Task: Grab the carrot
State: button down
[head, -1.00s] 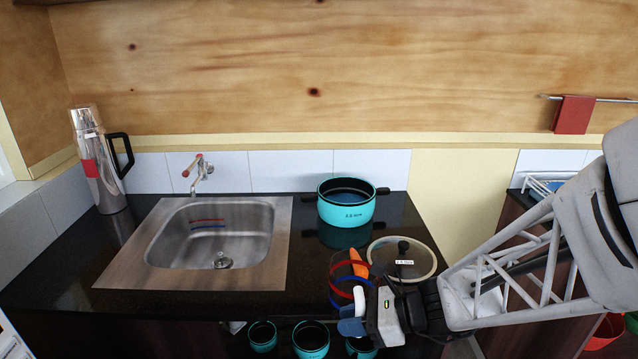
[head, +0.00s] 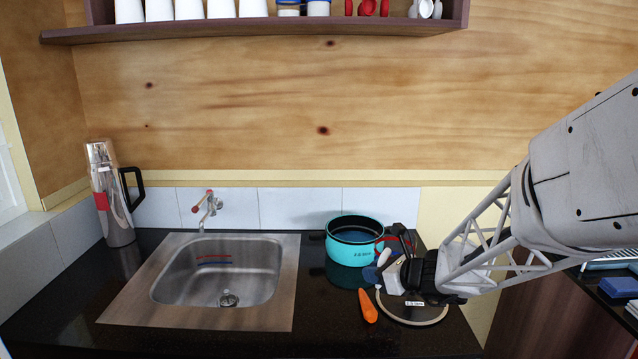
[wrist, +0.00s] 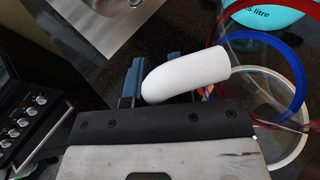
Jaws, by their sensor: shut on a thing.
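The orange carrot (head: 368,306) lies on the dark counter at the left edge of a glass lid, below my gripper and apart from it. My gripper (head: 376,269) has blue fingers and is raised above the lid, near the pot. In the wrist view the gripper (wrist: 150,82) is shut on a white-handled object (wrist: 190,76) with a rounded end.
A turquoise pot (head: 350,248) stands just behind and left of my gripper. The glass lid (head: 432,317) lies beneath it. A steel sink (head: 272,316) and a flask (head: 115,210) are to the left. The front counter left of the carrot is clear.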

jog(key=w+d+r+m+t+h, duration=0.1)
jog(key=w+d+m+h, duration=0.3)
jog(key=w, duration=0.7)
jog(key=w+d+m+t+h, duration=0.3)
jog(key=w+d+m+h, duration=0.2)
jog(key=w+d, duration=0.3)
jog(key=shift+w+r+h, duration=0.4)
jog(key=shift+w+h, duration=0.1)
jog(key=shift+w, duration=1.4)
jog(key=shift+a, duration=0.15)
jog(key=s+a+f+n+y, duration=0.1)
jog(key=s+a+n+y, duration=0.1)
jog(key=s+a, duration=0.6)
jog(key=s+a+f+n+g+y, duration=0.1)
jog(key=s+a+f+n+y, duration=0.1)
jog(key=s+a, duration=0.6)
jog(key=s+a+f+n+g+y, duration=0.1)
jog(key=s+a, duration=0.7)
jog(key=s, duration=1.1)
jog(key=shift+f+n+y, duration=0.6)
jog(key=shift+n+y, duration=0.1)
jog(key=shift+y, duration=0.5)
jog(key=shift+w, duration=0.1)
